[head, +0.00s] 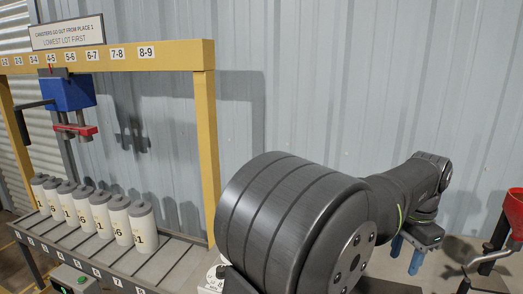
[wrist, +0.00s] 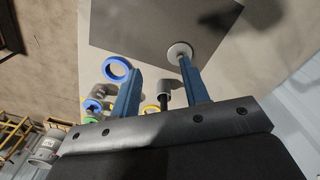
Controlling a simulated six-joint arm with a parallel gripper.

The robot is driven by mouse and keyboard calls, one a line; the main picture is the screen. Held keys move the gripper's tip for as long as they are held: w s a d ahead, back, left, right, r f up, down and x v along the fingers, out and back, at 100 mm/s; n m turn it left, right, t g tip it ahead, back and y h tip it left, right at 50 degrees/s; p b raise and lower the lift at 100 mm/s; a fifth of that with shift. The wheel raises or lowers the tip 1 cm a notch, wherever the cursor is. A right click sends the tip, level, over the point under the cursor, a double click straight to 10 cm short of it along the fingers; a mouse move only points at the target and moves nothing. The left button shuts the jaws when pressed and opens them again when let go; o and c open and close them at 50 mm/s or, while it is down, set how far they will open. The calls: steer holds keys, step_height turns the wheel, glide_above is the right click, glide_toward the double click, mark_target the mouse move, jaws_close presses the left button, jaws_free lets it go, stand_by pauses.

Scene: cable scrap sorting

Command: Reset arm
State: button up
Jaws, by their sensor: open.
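My gripper (head: 406,258) shows at the right of the head view, at the end of my dark arm, with its two blue fingers pointing down. In the wrist view my gripper (wrist: 159,66) has its blue fingers spread apart, with nothing held between them. A pale round disc (wrist: 181,51) appears at the tip of the right finger; I cannot tell whether they touch. A grey cylinder with a dark stem (wrist: 163,88) shows beyond the gap between the fingers. My arm's large joint hides much of the lower right in the head view.
Several grey canisters (head: 101,213) stand in a row on a slotted rack under a yellow frame (head: 204,140). A blue and red device (head: 69,95) hangs from the frame. A red funnel-like part (head: 513,212) is at far right. Several coloured rings, one blue (wrist: 118,69), lie near a dark mat (wrist: 140,28).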

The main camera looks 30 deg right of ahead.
steer(key=w+a+r, duration=0.6)
steer(key=a+r, duration=0.4)
steer(key=a, duration=0.2)
steer(key=w+a+f, duration=0.1)
steer(key=w+f, duration=0.3)
steer(key=w, duration=0.3)
steer(key=shift+w+a+f, duration=0.15)
steer(key=shift+w+f, duration=0.1)
steer(key=shift+f, duration=0.05)
